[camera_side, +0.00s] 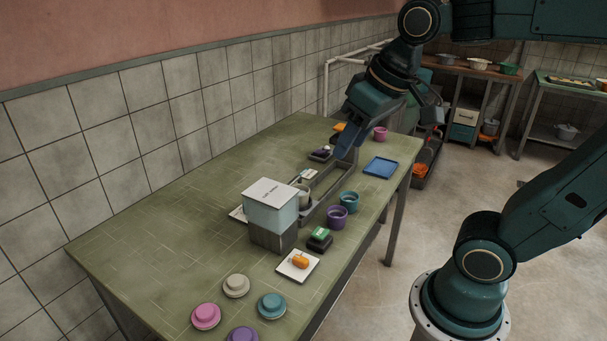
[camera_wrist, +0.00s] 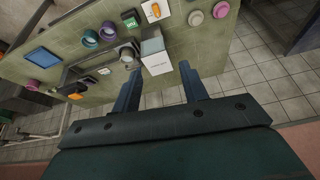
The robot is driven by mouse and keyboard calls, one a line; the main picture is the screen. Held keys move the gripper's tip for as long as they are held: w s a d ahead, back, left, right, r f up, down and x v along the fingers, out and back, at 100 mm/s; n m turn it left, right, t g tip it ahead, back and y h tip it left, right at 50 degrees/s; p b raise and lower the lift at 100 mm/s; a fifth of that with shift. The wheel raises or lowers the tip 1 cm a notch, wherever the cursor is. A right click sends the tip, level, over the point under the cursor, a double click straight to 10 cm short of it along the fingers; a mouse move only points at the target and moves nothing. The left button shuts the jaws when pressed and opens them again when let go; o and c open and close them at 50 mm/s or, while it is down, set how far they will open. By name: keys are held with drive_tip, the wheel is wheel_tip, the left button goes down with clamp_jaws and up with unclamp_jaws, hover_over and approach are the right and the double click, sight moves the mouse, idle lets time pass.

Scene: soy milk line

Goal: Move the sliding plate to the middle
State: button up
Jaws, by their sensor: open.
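A long grey metal track (camera_side: 332,198) runs along the green table, from a pale box-shaped machine (camera_side: 271,208) with a white labelled top toward the far end. The track also shows in the wrist view (camera_wrist: 88,63). A pale cup (camera_side: 301,192) stands in it near the machine, with a small white-and-green piece (camera_side: 309,174) farther along. I cannot clearly pick out the sliding plate. My gripper (camera_side: 350,148) is above the far part of the track, fingers pointing down. In the wrist view its two fingers (camera_wrist: 158,82) are wide apart with nothing held between them.
A teal cup (camera_side: 349,199), a purple cup (camera_side: 337,217) and a blue tray (camera_side: 381,166) line the right side. A white plate (camera_side: 289,275) with an orange piece and several coloured round lids (camera_side: 206,316) are at the near end. The table's left part is clear beside the tiled wall.

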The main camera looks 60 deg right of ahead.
drive_tip(key=w+d+m+g, duration=0.15)
drive_tip(key=w+d, duration=0.25)
drive_tip(key=w, duration=0.6)
drive_tip(key=w+d+m+g, duration=0.1)
drive_tip(key=w+d+m, duration=0.15)
drive_tip(key=w, duration=0.75)
drive_tip(key=w+d+f+m+g, duration=0.1)
drive_tip(key=w+d+f, duration=0.5)
drive_tip(key=f, duration=0.2)
drive_tip(key=w+d+f+m+g, duration=0.1)
drive_tip(key=w+d+f+m, duration=0.1)
drive_tip(key=w+d+f, duration=0.4)
wheel_tip(320, 180, down, 2)
drive_tip(key=shift+w+f+m, duration=0.15)
drive_tip(key=shift+w+m, duration=0.15)
drive_tip(key=shift+w, duration=0.35)
drive_tip(key=shift+f, duration=0.15)
wheel_tip(320, 180, down, 14)
drive_tip(key=shift+a+r, duration=0.1)
drive_tip(key=shift+r, duration=0.15)
clamp_jaws()
